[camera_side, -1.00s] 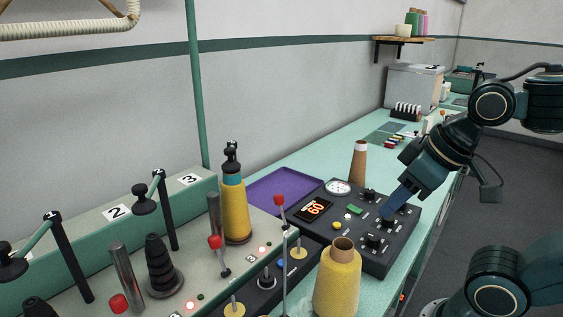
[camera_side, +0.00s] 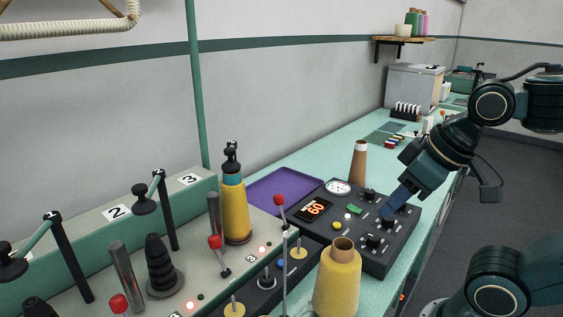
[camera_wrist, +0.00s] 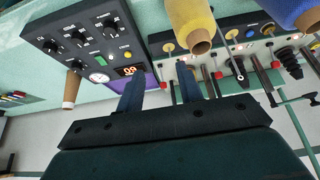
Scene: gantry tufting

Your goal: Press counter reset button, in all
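A dark control panel (camera_side: 372,257) lies on the bench, with a lit orange counter display (camera_side: 314,208), a green button (camera_side: 354,209), a yellow button (camera_side: 337,225), a round dial and several knobs. I cannot read which button is the counter reset. The wrist view also shows the panel (camera_wrist: 60,28) with the yellow button (camera_wrist: 128,55) and the display (camera_wrist: 130,70). My gripper (camera_side: 388,215) points down over the panel's right part, right of the buttons; whether it touches a knob is unclear. In the wrist view its fingers (camera_wrist: 160,85) stand apart with nothing between them.
A yellow yarn cone (camera_side: 338,280) stands in front of the panel. A brown cone (camera_side: 359,163) stands behind it, beside a purple tray (camera_side: 270,190). A creel frame with levers and spools (camera_side: 163,275) fills the left. The bench beyond is partly clear.

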